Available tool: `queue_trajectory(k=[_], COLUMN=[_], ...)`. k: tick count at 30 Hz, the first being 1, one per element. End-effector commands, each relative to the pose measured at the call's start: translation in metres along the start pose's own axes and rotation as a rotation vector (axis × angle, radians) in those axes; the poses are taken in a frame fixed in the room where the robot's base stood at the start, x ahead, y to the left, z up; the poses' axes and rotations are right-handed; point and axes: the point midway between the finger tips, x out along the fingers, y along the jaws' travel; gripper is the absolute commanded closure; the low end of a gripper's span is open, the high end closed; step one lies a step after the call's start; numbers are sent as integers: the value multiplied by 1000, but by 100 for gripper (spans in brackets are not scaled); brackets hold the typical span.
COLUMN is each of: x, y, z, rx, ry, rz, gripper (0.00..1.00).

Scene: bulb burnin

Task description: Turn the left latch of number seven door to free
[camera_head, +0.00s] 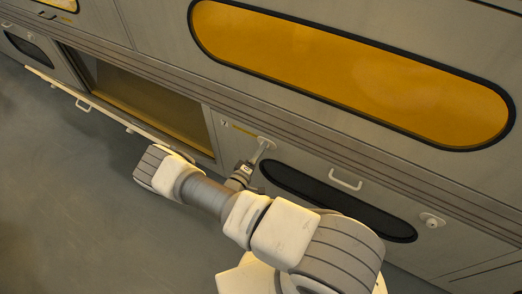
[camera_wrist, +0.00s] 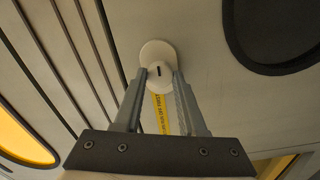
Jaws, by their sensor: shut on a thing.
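The door (camera_head: 310,165) with a dark oval window, a white bar handle and a round white latch (camera_head: 431,220) at its right is in the lower right of the head view. My gripper (camera_head: 260,150) reaches its upper left corner. In the wrist view my gripper (camera_wrist: 161,75) is shut on the left latch (camera_wrist: 156,50), a round white knob with a small dark slot, one finger on each side. The latch is mostly hidden in the head view. A yellow label strip (camera_wrist: 162,112) shows between the fingers; I cannot read a door number.
Left of this door is an open compartment (camera_head: 150,105), its door (camera_head: 105,112) swung down with a bar handle. A large amber oval window (camera_head: 350,75) is above. Dark floor (camera_head: 60,200) lies free at the lower left.

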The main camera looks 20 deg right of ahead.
Motion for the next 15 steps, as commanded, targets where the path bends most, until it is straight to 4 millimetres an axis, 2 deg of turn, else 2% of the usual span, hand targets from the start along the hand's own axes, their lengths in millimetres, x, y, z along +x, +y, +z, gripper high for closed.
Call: queue_trajectory(k=[4,5,9,15], x=[1,1,1,0], y=[1,1,0,0], z=[-1,-1,-1,0], rx=[3,3,2,0], ry=[2,2,1,1], rz=[2,2,1,1], gripper=[100,55,30,30])
